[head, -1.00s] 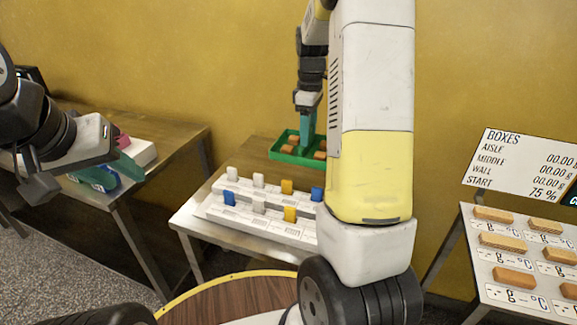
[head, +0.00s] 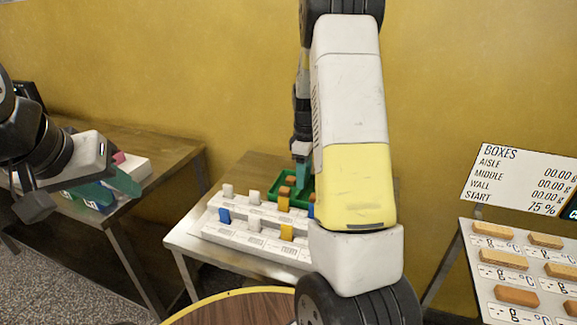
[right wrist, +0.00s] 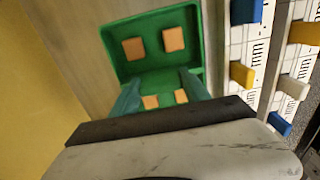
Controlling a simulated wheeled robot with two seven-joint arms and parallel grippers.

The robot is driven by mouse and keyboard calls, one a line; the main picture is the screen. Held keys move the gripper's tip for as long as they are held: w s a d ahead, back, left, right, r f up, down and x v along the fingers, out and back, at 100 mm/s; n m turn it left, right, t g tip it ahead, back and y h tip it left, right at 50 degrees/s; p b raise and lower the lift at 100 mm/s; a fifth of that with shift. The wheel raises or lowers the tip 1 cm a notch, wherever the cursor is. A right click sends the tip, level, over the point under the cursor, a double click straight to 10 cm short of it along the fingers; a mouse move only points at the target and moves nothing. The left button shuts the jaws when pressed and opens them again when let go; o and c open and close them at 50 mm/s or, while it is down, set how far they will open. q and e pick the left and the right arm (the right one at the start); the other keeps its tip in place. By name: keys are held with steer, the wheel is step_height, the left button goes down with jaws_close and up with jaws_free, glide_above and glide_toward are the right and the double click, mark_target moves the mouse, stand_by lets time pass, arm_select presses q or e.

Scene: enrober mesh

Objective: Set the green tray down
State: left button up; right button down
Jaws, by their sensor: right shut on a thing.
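The green tray (head: 274,188) is low over the back of the middle table, just behind the white slider panel; I cannot tell whether it touches the tabletop. In the right wrist view the tray (right wrist: 152,72) holds several orange-brown blocks (right wrist: 174,39). My right gripper (head: 301,180) is shut on the near part of the tray, with its teal fingers (right wrist: 162,92) showing in the wrist view. My right forearm and the sliders hide part of the tray. My left gripper (head: 122,182) is over the left table, well away from the tray; its jaw gap is unclear.
The white slider panel (head: 250,235) with white, blue and yellow knobs fills the front of the middle table (head: 190,240). A left table (head: 165,150) carries a white box. At right stand a BOXES sign (head: 520,180) and a board with blocks (head: 515,265).

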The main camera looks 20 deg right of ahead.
steer(key=c, duration=0.5)
jaws_free()
